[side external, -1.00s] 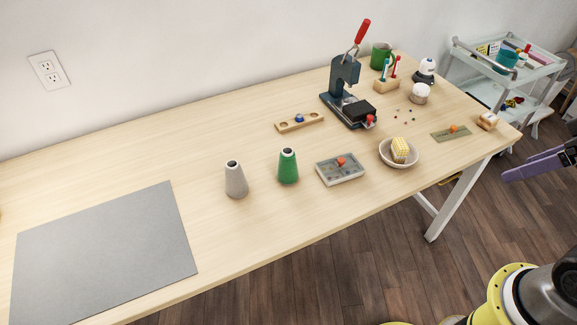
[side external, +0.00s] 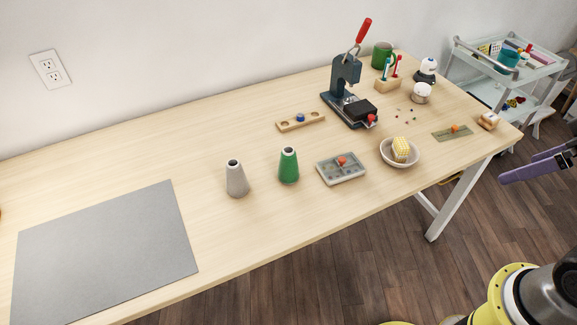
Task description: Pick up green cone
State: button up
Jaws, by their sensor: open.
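The green cone (side external: 288,167) stands upright on the wooden table, with a dark opening at its top. A grey cone (side external: 236,180) of similar shape stands upright just to its left, apart from it. My gripper (side external: 532,168) shows at the right edge as purple fingers, beyond the table's front edge and far to the right of the green cone. It is open and I see nothing held in it. The rest of my gripper is cut off by the picture's edge.
A grey tray (side external: 341,171) and a bowl (side external: 387,157) with a yellow block stand right of the green cone. A press (side external: 343,82) stands behind. A grey mat (side external: 104,254) lies at left. Table room in front of the cones is free.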

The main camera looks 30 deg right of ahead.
jog(key=w+a+r+m, duration=0.1)
jog(key=w+r+m, duration=0.9)
jog(key=r+m, duration=0.1)
jog(key=m+g, duration=0.6)
jog(key=m, duration=0.1)
send_over(290, 148)
notch_tip(290, 148, down, 27)
jog(key=f, duration=0.6)
jog(key=shift+s+a+f, duration=0.15)
jog(key=shift+s+f, duration=0.15)
jog(key=shift+s, duration=0.05)
jog(key=shift+a+f, duration=0.15)
jog(key=shift+f, duration=1.3)
jog(key=shift+a+f, duration=0.15)
jog(key=shift+f, duration=1.3)
